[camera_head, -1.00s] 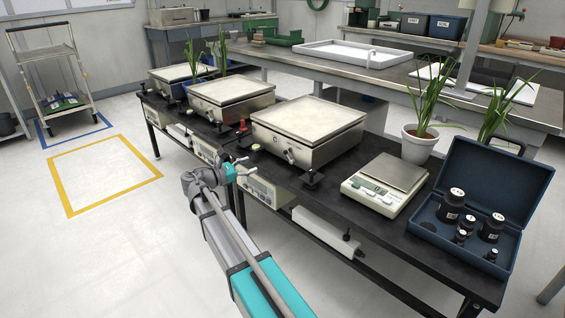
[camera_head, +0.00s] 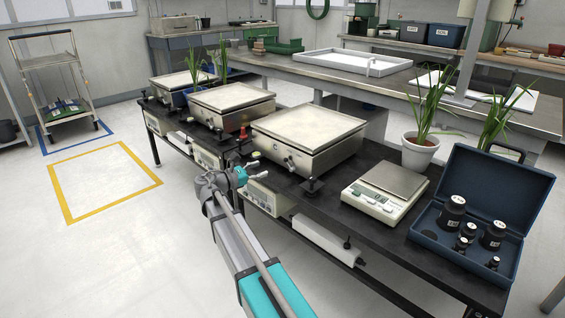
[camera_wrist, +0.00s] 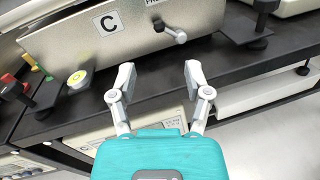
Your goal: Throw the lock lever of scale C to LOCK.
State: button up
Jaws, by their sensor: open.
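Scale C (camera_wrist: 75,40) shows its metal front with a "C" label in the wrist view; in the head view it appears to be the nearest large scale (camera_head: 300,140). Its lever (camera_wrist: 170,32) is on that front, right of the label, with its knob pointing down and right. The lever also shows small in the head view (camera_head: 290,163). A label above the lever is cut off, and I cannot read LOCK. My gripper (camera_wrist: 160,78) is open and empty, in front of and below the lever, apart from it.
A yellow-topped knob (camera_wrist: 77,79) and a red knob (camera_wrist: 9,80) stand left of the gripper. A black foot (camera_wrist: 258,42) stands to the right. The black bench edge (camera_wrist: 235,75) runs below the scale. A small balance (camera_head: 380,200) and weight case (camera_head: 450,245) are farther right.

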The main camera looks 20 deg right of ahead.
aim_at(288, 164)
jog(key=d, duration=0.3)
jog(key=w+d, duration=0.1)
jog(key=d, duration=0.5)
jog(key=shift+w+d, duration=0.2)
jog(key=shift+d, duration=0.1)
grip_shut()
